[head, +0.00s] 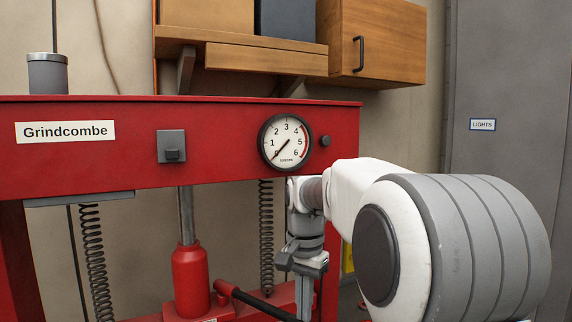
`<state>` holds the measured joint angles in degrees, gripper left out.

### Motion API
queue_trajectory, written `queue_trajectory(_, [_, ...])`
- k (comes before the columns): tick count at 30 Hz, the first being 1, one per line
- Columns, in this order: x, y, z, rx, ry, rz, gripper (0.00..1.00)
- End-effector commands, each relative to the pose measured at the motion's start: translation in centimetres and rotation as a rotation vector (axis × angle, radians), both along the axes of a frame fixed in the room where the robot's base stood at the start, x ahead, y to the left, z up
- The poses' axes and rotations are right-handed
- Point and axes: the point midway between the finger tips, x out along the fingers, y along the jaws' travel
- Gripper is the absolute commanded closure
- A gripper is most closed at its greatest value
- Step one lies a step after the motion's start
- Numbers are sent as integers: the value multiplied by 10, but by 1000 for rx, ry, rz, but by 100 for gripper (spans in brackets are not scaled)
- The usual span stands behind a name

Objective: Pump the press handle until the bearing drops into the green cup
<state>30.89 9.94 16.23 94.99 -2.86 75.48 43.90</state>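The red press frame (210,111) fills the left and middle of the head view. Its red jack (189,282) stands low under the crossbeam, with a grey ram (186,215) above it. The press handle (262,304) is a black bar that runs from a red socket down and right to the bottom edge. My gripper (304,305) points down at the handle's right end, its tips near the bottom edge. I cannot tell whether it grips the bar. The bearing and the green cup are not in view.
A round gauge (285,142) on the crossbeam has its needle near 0. Coil springs (96,262) hang on both sides of the jack. A wooden cabinet (373,40) and shelf (265,58) are above. A grey panel (507,95) stands at right.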

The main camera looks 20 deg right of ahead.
Motion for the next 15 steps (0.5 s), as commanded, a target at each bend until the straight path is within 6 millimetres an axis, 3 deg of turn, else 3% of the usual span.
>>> queue_trajectory(1, [0,1,-10,1,1,1,100])
queue_trajectory(15, [0,1,-62,1,2,1,100])
